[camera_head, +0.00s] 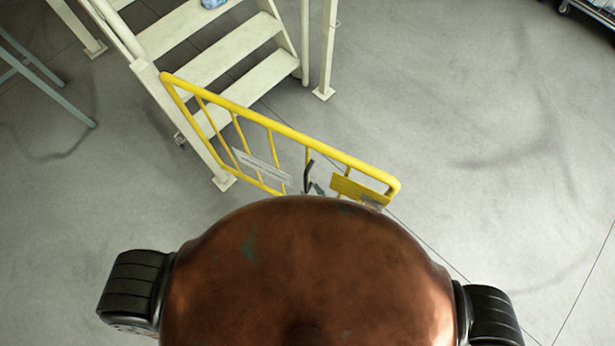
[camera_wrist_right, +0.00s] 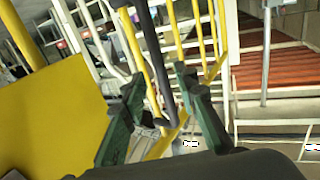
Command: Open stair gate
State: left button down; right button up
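The yellow stair gate (camera_head: 270,116) stands at the foot of the cream stairs (camera_head: 232,52). Its left end is by the left stair side, and its other end is toward me, apart from the right post (camera_head: 327,45). My right gripper (camera_head: 317,188) is low behind the gate's rail, partly hidden by my body. In the right wrist view, its two green fingers (camera_wrist_right: 160,112) are apart. A dark grey upright bar (camera_wrist_right: 153,62), seemingly the gate's handle, shows between them; contact is unclear. A yellow plate (camera_head: 360,190) is on the gate's near end. My left gripper is out of view.
A blue item (camera_head: 213,3) lies on an upper step. Grey-blue metal legs (camera_head: 45,75) stand at the left. A wheeled cart (camera_head: 592,10) is at the top right. The grey floor (camera_head: 480,130) right of the gate is clear.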

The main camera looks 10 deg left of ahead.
jog(key=v, duration=0.7)
jog(key=shift+s+d, duration=0.2)
